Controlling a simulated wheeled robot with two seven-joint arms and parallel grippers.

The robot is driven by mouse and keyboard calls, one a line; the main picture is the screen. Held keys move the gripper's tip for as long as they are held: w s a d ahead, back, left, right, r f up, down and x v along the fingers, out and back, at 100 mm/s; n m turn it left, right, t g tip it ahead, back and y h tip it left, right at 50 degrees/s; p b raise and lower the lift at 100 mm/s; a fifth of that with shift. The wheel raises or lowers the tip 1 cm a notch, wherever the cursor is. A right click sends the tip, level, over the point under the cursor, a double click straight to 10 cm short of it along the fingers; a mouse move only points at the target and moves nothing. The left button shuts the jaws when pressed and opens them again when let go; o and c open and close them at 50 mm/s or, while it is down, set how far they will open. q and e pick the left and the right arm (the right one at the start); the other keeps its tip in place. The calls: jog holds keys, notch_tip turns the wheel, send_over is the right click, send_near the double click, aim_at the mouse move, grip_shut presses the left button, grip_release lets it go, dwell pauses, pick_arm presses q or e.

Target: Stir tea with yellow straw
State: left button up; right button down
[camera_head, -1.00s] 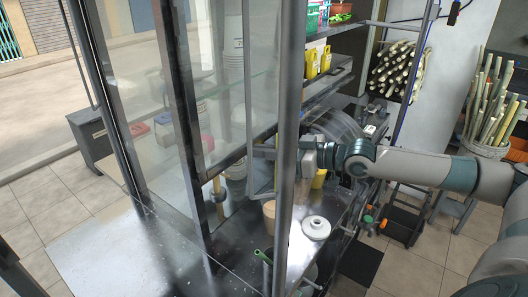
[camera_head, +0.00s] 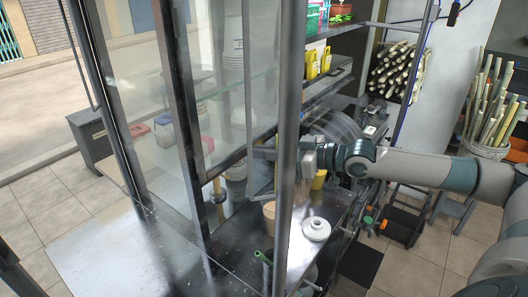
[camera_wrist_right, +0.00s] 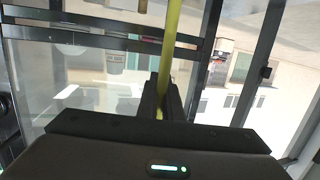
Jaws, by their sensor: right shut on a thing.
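My right gripper (camera_head: 266,172) is behind the dark frame post in the head view, above the metal counter and near a tan cup (camera_head: 268,212). In the right wrist view its fingers (camera_wrist_right: 163,98) are shut on a long yellow straw (camera_wrist_right: 171,38). The straw runs up out of the top of that view. I cannot make out the straw clearly in the head view, or whether it touches the cup. The cup's contents are hidden. My left gripper is not in view.
A white ring-shaped piece (camera_head: 316,229) lies on the counter (camera_head: 330,205) right of the cup. Glass panels and a dark post (camera_head: 290,120) close in the left side. Shelves with yellow bottles (camera_head: 325,59) stand behind.

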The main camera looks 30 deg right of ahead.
notch_tip(320, 180, up, 5)
jog(key=p, duration=0.4)
jog(key=shift+f, duration=0.1)
dwell(1.1)
